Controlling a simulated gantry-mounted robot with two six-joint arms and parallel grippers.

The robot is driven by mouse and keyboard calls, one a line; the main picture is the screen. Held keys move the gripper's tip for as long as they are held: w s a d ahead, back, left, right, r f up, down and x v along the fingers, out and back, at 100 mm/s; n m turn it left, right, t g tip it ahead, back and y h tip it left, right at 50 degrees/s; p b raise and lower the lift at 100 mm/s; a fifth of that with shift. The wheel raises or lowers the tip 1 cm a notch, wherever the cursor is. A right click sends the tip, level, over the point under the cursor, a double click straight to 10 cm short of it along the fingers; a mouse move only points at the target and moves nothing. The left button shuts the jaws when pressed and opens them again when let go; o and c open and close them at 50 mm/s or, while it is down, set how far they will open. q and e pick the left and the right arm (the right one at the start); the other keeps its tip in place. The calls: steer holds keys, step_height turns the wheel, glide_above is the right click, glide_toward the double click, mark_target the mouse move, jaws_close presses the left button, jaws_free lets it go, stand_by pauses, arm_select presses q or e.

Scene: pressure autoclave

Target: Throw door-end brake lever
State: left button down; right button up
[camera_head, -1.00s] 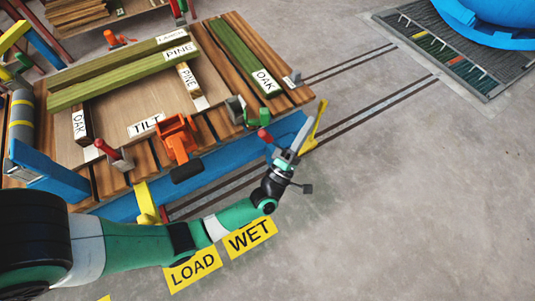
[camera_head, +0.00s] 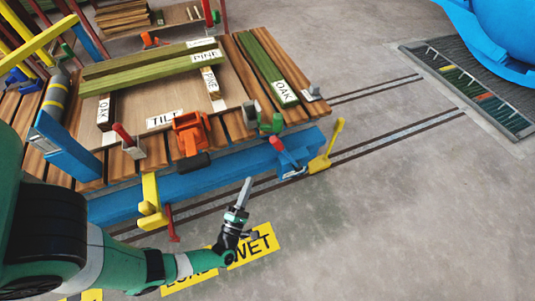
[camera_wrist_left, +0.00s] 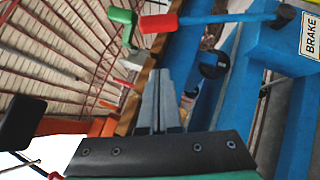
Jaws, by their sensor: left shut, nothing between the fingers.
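A brake lever with a red grip (camera_head: 277,144) stands at the front right corner of the blue cart frame (camera_head: 215,178), leaning up and left from a blue mount. In the left wrist view, a red grip on a blue bar (camera_wrist_left: 160,22) sits above and ahead of the fingertips, near a white BRAKE label (camera_wrist_left: 310,35). My left gripper (camera_head: 245,190) is shut and empty, in front of the cart, below and left of the lever and apart from it. Its closed fingers also show in the left wrist view (camera_wrist_left: 158,105). My right gripper is not in view.
The cart carries labelled planks (camera_head: 150,72) and orange (camera_head: 190,135) and green (camera_head: 268,122) clamps. Yellow levers stand at the right (camera_head: 330,145) and left (camera_head: 151,200) of its front side. A second red lever (camera_head: 171,222) hangs beside the left one. Open floor lies at the right.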

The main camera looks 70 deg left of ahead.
arm_select(q)
steer(key=w+d+r+x, duration=0.1)
steer(key=d+x, duration=0.1)
steer(key=x, duration=1)
steer(key=shift+w+b, duration=0.35)
steer(key=shift+w, duration=0.1)
